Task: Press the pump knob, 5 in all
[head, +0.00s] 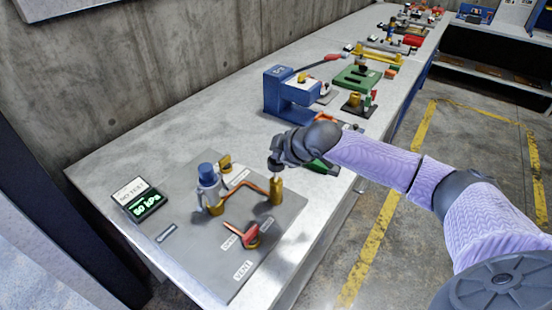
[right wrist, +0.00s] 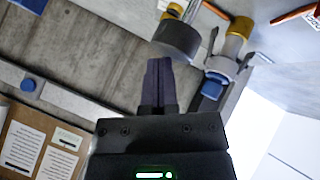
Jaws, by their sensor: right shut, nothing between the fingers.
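The pump (head: 276,192) is a brass cylinder with a thin rod and a dark knob (head: 274,163), standing on the grey panel in the head view. The dark round knob also shows in the right wrist view (right wrist: 178,40), with brass behind it. My right gripper (head: 275,153) is right at the knob, its fingers shut and empty. In the right wrist view its closed fingertips (right wrist: 160,62) lie close to the knob's edge; I cannot tell whether they touch it. My left gripper is not in view.
A blue clamp-shaped device (head: 280,92) and other fixtures stand farther along the bench. A concrete wall is behind.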

